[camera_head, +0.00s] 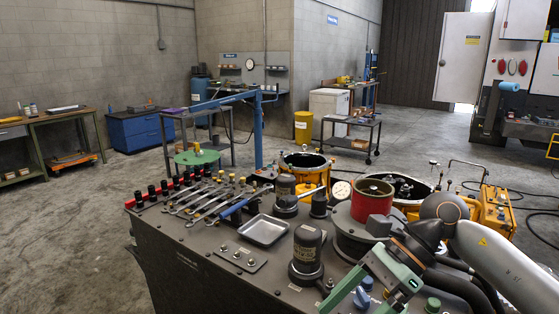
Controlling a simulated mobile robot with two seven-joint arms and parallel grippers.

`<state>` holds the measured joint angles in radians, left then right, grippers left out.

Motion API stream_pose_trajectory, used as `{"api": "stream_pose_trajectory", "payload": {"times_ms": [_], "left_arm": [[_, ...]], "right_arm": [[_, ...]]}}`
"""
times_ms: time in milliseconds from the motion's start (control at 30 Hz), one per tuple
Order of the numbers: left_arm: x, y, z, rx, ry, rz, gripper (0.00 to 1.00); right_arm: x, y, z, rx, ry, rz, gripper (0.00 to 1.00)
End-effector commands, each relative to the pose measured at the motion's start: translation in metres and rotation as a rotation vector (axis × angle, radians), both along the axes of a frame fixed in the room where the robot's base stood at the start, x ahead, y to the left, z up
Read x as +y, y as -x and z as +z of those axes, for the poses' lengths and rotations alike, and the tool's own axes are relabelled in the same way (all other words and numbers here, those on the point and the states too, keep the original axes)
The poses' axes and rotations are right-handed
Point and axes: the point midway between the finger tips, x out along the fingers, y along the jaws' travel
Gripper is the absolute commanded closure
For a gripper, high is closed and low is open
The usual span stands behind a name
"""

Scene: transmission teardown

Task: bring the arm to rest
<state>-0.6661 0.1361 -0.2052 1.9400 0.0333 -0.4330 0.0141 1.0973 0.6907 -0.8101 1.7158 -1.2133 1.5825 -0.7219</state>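My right arm (500,262) comes in from the right edge, with a grey-white link and a dark wrist. My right gripper (358,305) has green fingers and hangs over the near right part of the dark machine housing (190,262). Its fingers are spread apart and nothing shows held between them. A small blue part (361,298) shows between the fingers in the picture; I cannot tell how far below them it is. The fingertips are close to the bottom edge of the picture. My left gripper is not in view.
On the housing are wrenches (205,200), a metal tray (263,230), a dark cylinder (307,250) and a red can (371,199). Yellow-rimmed drums (305,165) stand behind. A blue hoist (257,130) rises at the back. The floor (75,215) at left is open.

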Motion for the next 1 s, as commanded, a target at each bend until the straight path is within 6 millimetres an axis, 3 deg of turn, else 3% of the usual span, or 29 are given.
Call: {"api": "stream_pose_trajectory", "payload": {"times_ms": [200,300,433,567,667,767,867,967,1000], "left_arm": [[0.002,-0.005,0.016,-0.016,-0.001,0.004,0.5],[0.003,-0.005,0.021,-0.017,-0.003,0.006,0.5],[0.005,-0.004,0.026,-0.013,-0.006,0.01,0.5],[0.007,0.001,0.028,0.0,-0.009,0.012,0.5],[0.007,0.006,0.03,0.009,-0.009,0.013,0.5],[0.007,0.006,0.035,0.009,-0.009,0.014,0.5],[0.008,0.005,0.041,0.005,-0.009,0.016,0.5],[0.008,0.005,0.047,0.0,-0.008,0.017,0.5],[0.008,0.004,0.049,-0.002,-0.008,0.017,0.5]], "right_arm": [[0.069,0.024,0.017,0.357,-0.409,-0.139,0.12],[0.087,0.022,0.032,0.577,-0.606,-0.253,0.12],[0.092,0.007,0.045,0.887,-0.841,-0.431,0.12],[0.078,-0.019,0.038,1.221,-1.048,-0.643,0.12],[0.058,-0.039,0.015,1.486,-1.185,-0.828,0.12],[0.033,-0.052,-0.025,1.756,-1.307,-1.033,0.12],[0.005,-0.052,-0.078,2.023,-1.41,-1.259,0.12],[-0.022,-0.034,-0.142,2.288,-1.494,-1.505,0.12],[-0.033,-0.021,-0.168,-2.217,1.413,1.494,0.12]]}}
